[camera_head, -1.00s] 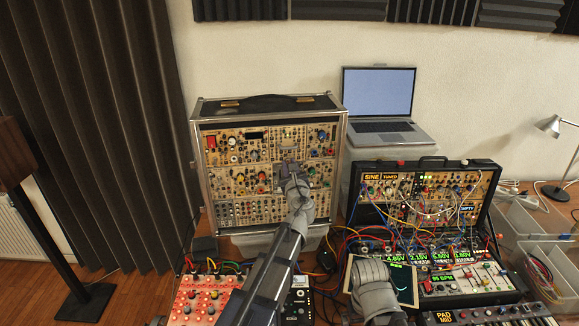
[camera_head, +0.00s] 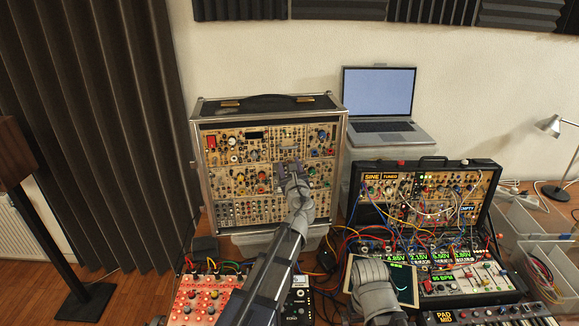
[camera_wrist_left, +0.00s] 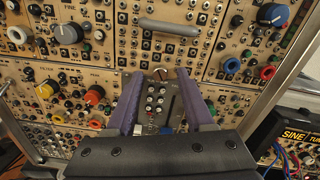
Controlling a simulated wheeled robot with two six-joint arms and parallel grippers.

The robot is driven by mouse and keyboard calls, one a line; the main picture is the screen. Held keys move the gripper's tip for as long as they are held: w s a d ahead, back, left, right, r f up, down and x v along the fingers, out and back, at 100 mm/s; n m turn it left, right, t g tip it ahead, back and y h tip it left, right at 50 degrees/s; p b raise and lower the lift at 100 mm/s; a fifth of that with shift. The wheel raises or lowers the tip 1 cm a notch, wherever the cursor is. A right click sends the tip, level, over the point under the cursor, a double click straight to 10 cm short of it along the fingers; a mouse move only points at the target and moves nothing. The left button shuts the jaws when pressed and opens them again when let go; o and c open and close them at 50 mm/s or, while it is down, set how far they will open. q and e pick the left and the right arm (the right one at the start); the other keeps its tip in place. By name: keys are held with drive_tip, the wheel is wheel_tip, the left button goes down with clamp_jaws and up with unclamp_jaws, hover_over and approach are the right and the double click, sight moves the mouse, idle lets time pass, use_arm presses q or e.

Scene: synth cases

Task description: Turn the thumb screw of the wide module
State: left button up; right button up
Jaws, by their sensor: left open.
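A tall upright synth case (camera_head: 345,130) full of tan-panelled modules stands left of the middle. My left gripper (camera_head: 288,168) is in front of its panels, right of the middle. In the left wrist view, my left gripper (camera_wrist_left: 158,88) is open. Its two purple fingers stand on either side of a grey module (camera_wrist_left: 158,108) with several small knobs. A small round silver screw or knob (camera_wrist_left: 160,74) and a copper-brown piece (camera_wrist_left: 171,73) show between the fingertips. I cannot tell for sure which part is the thumb screw, or whether the fingers touch the panel.
An open second case (camera_head: 425,165) with many patch cables stands to the right, below a laptop (camera_head: 380,92). A red-knobbed box (camera_head: 205,298) is at the front left. Coloured knobs, such as a blue one (camera_wrist_left: 272,14), stick out around the gripper.

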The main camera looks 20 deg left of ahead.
use_arm(q)
drive_tip(key=v, duration=0.7)
drive_tip(key=shift+s+d, duration=0.15)
drive_tip(key=shift+s, duration=0.2)
drive_tip(key=s+d+f+n+g, duration=0.2)
drive_tip(key=s+f+n+g, duration=0.7)
drive_tip(key=s+f+n, duration=0.45)
drive_tip(key=s+d+f+n+g+h, duration=0.3)
drive_tip(key=s+d+f+n, duration=0.1)
drive_tip(key=s, duration=0.3)
drive_tip(key=s+d+f+n+g+h, duration=0.3)
drive_tip(key=s+d+f+n+g, duration=0.1)
drive_tip(key=s+d+n, duration=0.3)
drive_tip(key=shift+s+d+f+g, duration=0.2)
drive_tip(key=shift+s+d+g, duration=0.1)
drive_tip(key=shift+s, duration=0.5)
drive_tip(key=shift+c, duration=0.4)
